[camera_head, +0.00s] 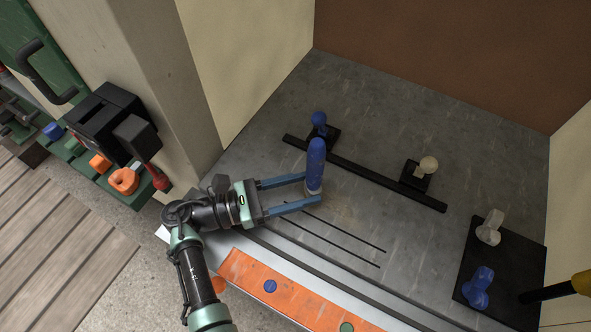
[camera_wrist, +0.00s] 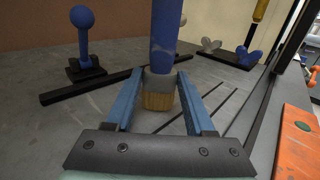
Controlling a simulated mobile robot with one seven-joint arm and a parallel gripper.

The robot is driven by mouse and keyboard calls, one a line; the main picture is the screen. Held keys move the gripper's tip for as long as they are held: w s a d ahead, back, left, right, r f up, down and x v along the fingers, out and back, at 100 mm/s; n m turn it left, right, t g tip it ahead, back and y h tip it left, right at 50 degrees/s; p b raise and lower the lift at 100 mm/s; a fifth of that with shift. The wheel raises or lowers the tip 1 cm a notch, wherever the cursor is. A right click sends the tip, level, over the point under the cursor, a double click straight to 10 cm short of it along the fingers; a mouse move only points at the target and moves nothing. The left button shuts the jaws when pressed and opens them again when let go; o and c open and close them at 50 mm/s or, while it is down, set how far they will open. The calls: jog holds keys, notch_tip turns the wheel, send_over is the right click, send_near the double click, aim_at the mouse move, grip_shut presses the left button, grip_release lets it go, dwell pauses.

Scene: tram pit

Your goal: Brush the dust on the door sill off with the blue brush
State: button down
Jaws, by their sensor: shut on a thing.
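The blue brush (camera_head: 316,160) stands roughly upright, its handle up, between the fingers of my gripper (camera_head: 312,189). My gripper is shut on it. In the wrist view the brush (camera_wrist: 163,35) has a grey collar and tan bristles pointing down, close to the grey surface; whether they touch it I cannot tell. The door sill (camera_head: 290,236) is the grey metal strip with dark grooves along the front of the grey floor. A faint brownish patch that looks like dust (camera_head: 343,211) lies just right of the brush, near the thin black grooves.
A black bar (camera_head: 375,179) lies behind the brush, with a blue knob (camera_head: 319,118) and a cream knob (camera_head: 428,164) on black bases. A black plate (camera_head: 515,262) at right carries white and blue handles. An orange strip (camera_head: 290,293) runs along the front. A pillar stands left.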

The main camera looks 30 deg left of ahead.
jog(key=shift+d+r+p, duration=0.1)
jog(key=shift+d+p, duration=0.85)
jog(key=shift+d, duration=0.1)
jog(key=shift+d+p, duration=1.3)
jog(key=shift+d, duration=0.45)
jog(key=shift+d+p, duration=1.1)
jog(key=shift+d, duration=0.5)
jog(key=shift+d+p, duration=0.5)
jog(key=shift+d, duration=0.15)
jog(key=shift+d+p, duration=0.85)
jog(key=shift+d, duration=0.75)
jog(key=shift+a, duration=0.1)
